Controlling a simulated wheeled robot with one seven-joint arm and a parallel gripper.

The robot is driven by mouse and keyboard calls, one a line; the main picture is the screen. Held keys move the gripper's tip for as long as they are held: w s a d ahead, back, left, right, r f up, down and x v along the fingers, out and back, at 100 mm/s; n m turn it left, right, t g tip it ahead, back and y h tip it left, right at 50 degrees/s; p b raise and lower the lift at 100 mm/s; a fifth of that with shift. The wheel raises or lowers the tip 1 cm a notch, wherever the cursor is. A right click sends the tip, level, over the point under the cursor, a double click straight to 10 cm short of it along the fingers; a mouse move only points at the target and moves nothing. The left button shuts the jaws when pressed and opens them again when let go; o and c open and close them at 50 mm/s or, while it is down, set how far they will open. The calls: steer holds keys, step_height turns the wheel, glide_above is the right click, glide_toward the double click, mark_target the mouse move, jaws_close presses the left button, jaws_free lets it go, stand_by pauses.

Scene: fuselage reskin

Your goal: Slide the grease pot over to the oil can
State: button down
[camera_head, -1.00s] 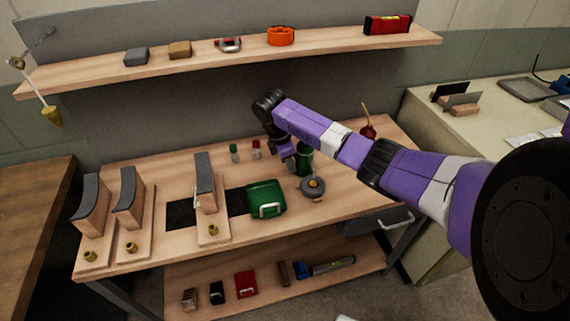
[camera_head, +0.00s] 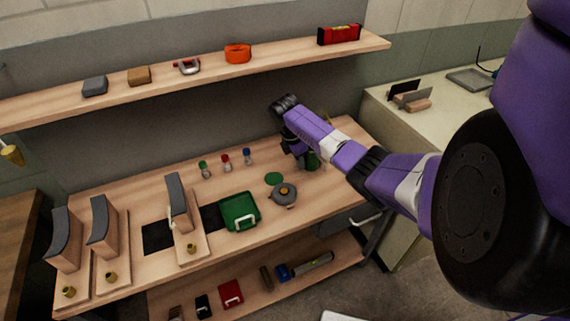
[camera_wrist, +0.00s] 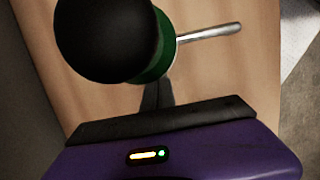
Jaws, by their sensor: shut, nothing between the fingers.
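The grease pot, which I take to be the green cylinder with a round black top (camera_head: 313,160), stands on the bench at the back right, partly hidden by my arm. In the wrist view, its black top (camera_wrist: 108,38) is close, and a metal rod sticks out to the right from its green side. My gripper (camera_wrist: 157,94) is shut and empty, low beside the green body; I cannot tell if they touch. Of the oil can, probably the red one with a thin tan spout, only what seems the spout tip (camera_head: 328,119) shows behind my arm.
A flat green disc (camera_head: 273,179) and a grey round item with an orange knob (camera_head: 284,193) lie left of the grease pot. A green case (camera_head: 240,212) and several small capped bottles (camera_head: 226,163) are farther left. A shelf (camera_head: 200,72) runs above.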

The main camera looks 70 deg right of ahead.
steer(key=shift+s+d, duration=0.15)
steer(key=w+a+p, duration=0.1)
steer(key=w+a, duration=0.2)
steer(key=shift+w+r+p, duration=0.1)
steer(key=shift+w+p, duration=0.15)
steer(key=shift+p, duration=0.1)
steer(key=b+v, duration=0.1)
steer(key=v, duration=0.8)
steer(key=shift+s+r, duration=0.15)
steer(key=shift+r, duration=0.2)
steer(key=shift+d, duration=0.1)
